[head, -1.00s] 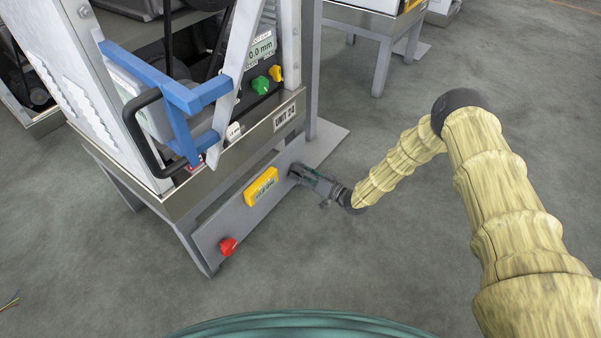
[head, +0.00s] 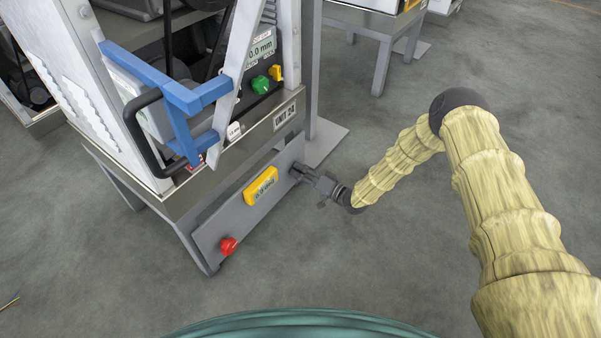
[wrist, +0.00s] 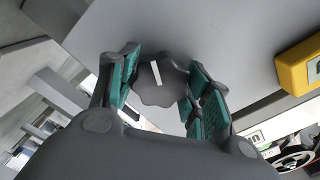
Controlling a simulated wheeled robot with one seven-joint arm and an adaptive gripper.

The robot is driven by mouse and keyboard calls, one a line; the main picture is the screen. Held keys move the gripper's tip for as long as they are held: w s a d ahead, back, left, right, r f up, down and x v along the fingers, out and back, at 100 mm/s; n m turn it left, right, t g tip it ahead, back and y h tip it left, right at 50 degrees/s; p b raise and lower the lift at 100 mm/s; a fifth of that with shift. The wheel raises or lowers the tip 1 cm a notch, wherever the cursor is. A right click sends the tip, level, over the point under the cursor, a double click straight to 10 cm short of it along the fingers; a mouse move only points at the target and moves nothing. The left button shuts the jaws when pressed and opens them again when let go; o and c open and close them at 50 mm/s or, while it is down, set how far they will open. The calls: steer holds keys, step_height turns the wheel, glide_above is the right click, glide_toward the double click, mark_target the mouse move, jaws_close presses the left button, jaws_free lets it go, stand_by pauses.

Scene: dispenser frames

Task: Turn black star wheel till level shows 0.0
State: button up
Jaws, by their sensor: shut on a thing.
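The black star wheel (wrist: 163,82) shows in the wrist view as a dark grey lobed knob with a white mark on its face. It sits on the grey panel (wrist: 210,35). My gripper (wrist: 160,88) has its green-padded fingers on both sides of the wheel and is shut on it. In the head view my gripper (head: 308,176) reaches the right end of the low panel, and the wheel is mostly hidden there. A yellow level display (head: 261,186) is on the panel left of my gripper; its digits are too small to read. It also shows in the wrist view (wrist: 302,66).
A red knob (head: 228,246) is at the panel's lower left. Above are a green knob (head: 260,84), a yellow switch (head: 276,72) and a screen (head: 262,46) ending in "0.0 mm". A blue bracket (head: 181,100) juts out. The floor to the right is clear.

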steer(key=o, duration=1)
steer(key=shift+w+d+r, duration=0.1)
steer(key=shift+w+d, duration=0.1)
steer(key=shift+o, duration=0.2)
steer(key=shift+a, duration=0.1)
steer(key=shift+s, duration=0.1)
steer(key=v, duration=1.2)
